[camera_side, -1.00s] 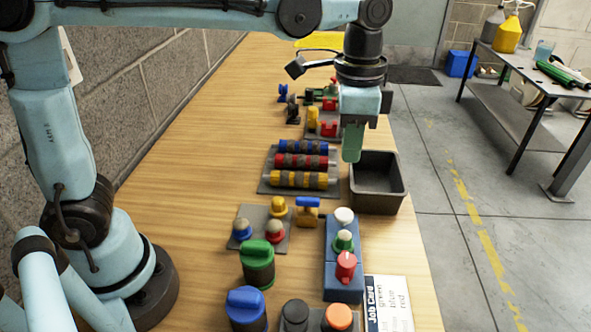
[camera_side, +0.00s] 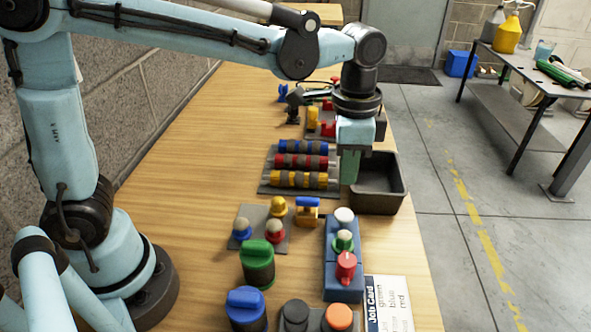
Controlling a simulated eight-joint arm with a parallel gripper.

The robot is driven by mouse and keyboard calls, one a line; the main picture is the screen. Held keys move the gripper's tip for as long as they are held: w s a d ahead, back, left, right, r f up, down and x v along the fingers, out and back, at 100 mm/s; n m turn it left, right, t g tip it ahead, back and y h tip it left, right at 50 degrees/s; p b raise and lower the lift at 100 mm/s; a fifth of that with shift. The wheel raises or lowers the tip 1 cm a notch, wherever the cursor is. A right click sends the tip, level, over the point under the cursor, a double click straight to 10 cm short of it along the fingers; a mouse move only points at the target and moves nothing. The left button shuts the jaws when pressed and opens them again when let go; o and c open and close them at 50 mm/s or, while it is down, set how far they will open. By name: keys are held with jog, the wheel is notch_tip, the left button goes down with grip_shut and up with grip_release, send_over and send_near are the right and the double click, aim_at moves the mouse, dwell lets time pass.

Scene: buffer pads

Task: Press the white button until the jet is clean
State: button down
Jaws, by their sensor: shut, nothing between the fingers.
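A white round cap (camera_side: 344,215) stands at the far end of a blue block (camera_side: 343,290), behind a green, white-topped knob (camera_side: 343,241) and a red knob (camera_side: 346,266). I cannot tell for certain whether this cap is the white button. I cannot make out a jet. My gripper (camera_side: 349,182) is shut and empty, pointing down beyond the white cap and apart from it. It hangs in front of the left side of a dark grey bin.
The dark bin (camera_side: 378,197) and a rack of banded rollers (camera_side: 264,186) lie behind the blue block. Coloured knobs sit left on a grey plate (camera_side: 262,215). Green (camera_side: 257,265) and blue-topped (camera_side: 245,306) pieces stand nearer. A job card (camera_side: 392,305) lies right.

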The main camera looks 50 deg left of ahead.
aim_at(343, 214)
notch_tip(343, 214, down, 8)
jog(key=shift+r, duration=0.1)
dwell(0.6)
jog(key=shift+f, duration=0.95)
jog(key=shift+r, duration=0.1)
notch_tip(343, 214, up, 14)
dwell(0.9)
